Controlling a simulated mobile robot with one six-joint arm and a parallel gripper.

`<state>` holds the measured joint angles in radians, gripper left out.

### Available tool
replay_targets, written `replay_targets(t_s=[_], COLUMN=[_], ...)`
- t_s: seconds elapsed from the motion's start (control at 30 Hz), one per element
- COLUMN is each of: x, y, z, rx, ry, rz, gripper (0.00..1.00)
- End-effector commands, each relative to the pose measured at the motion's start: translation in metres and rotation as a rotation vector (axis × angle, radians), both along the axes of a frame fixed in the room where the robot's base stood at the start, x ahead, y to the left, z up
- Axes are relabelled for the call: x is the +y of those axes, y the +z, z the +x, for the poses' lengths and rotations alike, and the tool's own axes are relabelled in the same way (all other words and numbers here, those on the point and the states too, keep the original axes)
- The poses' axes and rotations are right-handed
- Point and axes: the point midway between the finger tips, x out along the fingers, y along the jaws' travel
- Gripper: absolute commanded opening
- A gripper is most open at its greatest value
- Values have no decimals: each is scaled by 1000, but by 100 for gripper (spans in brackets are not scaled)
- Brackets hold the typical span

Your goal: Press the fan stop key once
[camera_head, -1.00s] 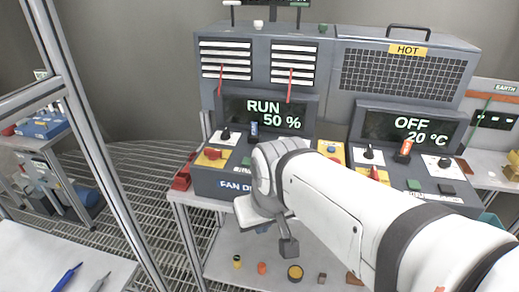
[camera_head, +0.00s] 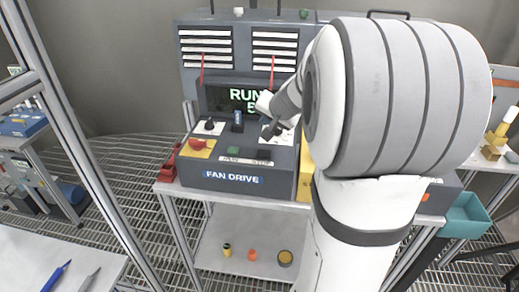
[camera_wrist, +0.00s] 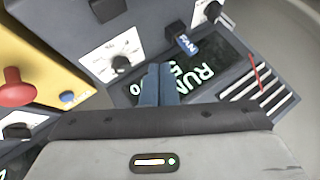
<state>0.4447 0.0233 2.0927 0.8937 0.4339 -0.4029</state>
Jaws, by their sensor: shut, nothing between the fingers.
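The fan drive console (camera_head: 232,180) stands on the bench in the head view, with a green key (camera_head: 233,151) and a black key (camera_head: 264,154) along its front. The lettering by the keys is too small to read, so I cannot tell which is stop. Its display (camera_head: 240,95) shows RUN and is partly hidden by my arm. My gripper (camera_head: 271,131) is over the console's right part, near the white dial plate. In the wrist view my shut, empty fingers (camera_wrist: 157,85) point between the dial knob (camera_wrist: 120,62) and the display. A dark key (camera_wrist: 107,8) shows at the top edge there.
In the wrist view a red mushroom button (camera_wrist: 15,90) on yellow lies left of the fingers. My arm hides most of the heater unit.

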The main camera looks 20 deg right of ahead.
Motion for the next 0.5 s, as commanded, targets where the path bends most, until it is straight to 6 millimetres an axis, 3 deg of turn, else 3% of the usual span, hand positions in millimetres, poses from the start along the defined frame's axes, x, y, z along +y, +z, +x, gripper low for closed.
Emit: replay_targets(t_s=[0.27, 0.5], x=[1, 1], y=[-5, -27], z=[0, -1], rx=[1, 2], ry=[2, 2], rz=[0, 1], gripper=[0, 0])
